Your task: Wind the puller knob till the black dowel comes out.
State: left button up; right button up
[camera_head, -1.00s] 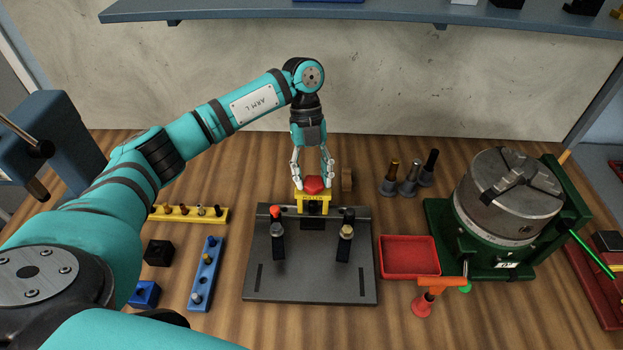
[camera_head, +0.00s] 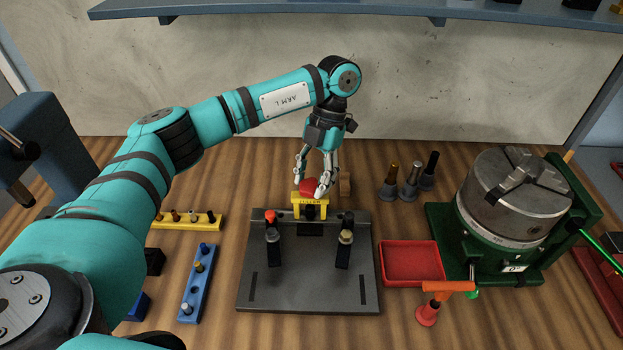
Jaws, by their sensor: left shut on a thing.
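The red puller knob (camera_head: 309,187) sits on top of the yellow puller (camera_head: 311,205) at the back edge of the dark fixture plate (camera_head: 308,285). My left gripper (camera_head: 313,188) reaches down from above with its fingers on either side of the knob, shut on it. A black part shows under the puller, but I cannot tell whether it is the black dowel. Two clamps, one red-tipped (camera_head: 271,232) and one black-topped (camera_head: 346,237), stand on the plate. My right gripper is not in view.
A green-based chuck (camera_head: 510,200) stands further right. Several holders (camera_head: 409,183) stand behind the tray. A yellow rack (camera_head: 187,220) and blue rack (camera_head: 197,285) are at left.

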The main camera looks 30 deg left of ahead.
pick_arm(q)
jog(key=shift+d+m, duration=0.1)
jog(key=shift+m, duration=0.4)
jog(key=o, duration=1.2)
jog(key=shift+y, duration=0.3)
